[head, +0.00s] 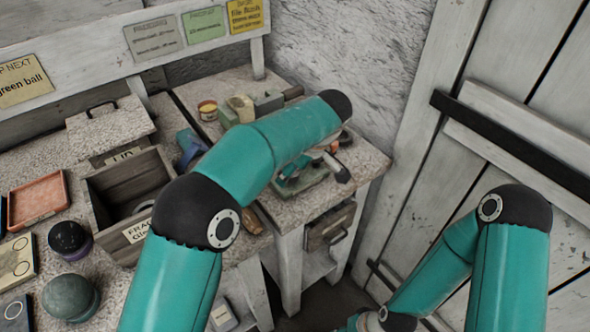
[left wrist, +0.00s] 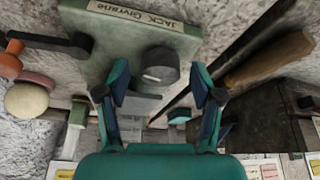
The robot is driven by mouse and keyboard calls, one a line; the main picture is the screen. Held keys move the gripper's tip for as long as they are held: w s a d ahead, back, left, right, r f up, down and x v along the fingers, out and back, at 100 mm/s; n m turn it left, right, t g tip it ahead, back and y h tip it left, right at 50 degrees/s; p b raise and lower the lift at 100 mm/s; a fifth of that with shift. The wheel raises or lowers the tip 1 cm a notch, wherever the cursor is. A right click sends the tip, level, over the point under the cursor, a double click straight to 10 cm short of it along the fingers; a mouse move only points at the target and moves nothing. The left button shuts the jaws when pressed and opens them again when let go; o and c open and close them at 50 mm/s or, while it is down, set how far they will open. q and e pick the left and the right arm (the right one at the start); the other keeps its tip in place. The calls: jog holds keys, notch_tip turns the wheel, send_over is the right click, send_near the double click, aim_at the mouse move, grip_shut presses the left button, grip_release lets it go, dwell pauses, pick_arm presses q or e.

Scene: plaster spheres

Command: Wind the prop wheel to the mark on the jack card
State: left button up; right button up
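In the left wrist view a grey-green jack base (left wrist: 118,40) carries a label with "JACK" (left wrist: 145,13) on it. A dark round knob (left wrist: 160,62) stands up from the base; I cannot tell whether it is the prop wheel. My left gripper (left wrist: 161,88) is open, with its fingers apart on either side just short of the knob and no visible contact. In the head view the green jack base (head: 306,186) is partly hidden by my left arm. A yellow card (head: 248,14) on the back rail has small, unclear text; I cannot tell whether it is the jack card. My right gripper is out of view.
A wooden-handled tool (left wrist: 268,58) lies right of the jack in the wrist view, and an orange lever (left wrist: 12,58) is at left. In the head view a wooden box (head: 128,192), a red tray (head: 38,199) and dark spheres (head: 70,297) crowd the left bench.

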pick_arm(q)
jog(key=c, duration=1)
jog(key=shift+d, duration=0.15)
jog(key=shift+c, duration=0.4)
